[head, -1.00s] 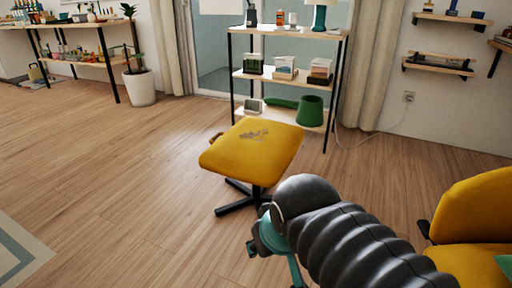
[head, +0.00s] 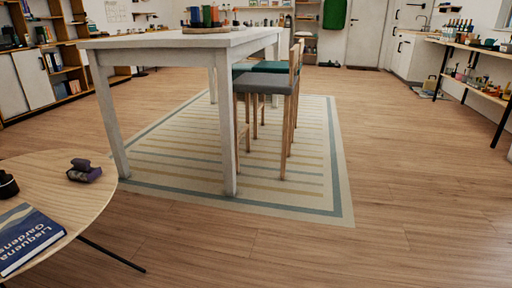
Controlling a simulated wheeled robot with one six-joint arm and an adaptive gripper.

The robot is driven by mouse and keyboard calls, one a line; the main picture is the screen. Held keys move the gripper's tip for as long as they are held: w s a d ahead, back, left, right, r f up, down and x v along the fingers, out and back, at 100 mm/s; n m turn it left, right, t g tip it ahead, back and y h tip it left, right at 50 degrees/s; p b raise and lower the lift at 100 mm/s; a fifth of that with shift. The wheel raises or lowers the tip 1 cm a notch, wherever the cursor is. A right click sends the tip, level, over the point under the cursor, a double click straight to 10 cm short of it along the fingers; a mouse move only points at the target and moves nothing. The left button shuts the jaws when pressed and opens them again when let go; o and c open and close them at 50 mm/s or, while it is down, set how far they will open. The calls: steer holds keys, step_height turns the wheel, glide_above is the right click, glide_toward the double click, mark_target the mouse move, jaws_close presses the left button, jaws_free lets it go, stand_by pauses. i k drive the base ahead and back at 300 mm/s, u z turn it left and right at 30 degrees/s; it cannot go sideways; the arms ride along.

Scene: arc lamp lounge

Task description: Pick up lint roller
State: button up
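I cannot make out a lint roller in the head view. A small dark purple-grey object (head: 84,171) lies on the round wooden table (head: 60,195) at the left; I cannot tell what it is. My gripper is out of the picture, so its state does not show.
A book (head: 26,238) and a black round object (head: 7,184) share the round table. A tall white table (head: 165,42) with stools (head: 265,84) stands on a striped rug (head: 300,200). Shelves (head: 478,85) line the right. The wooden floor (head: 410,190) at right is clear.

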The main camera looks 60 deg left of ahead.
mark_target(82, 171)
steer(key=u, duration=3.2)
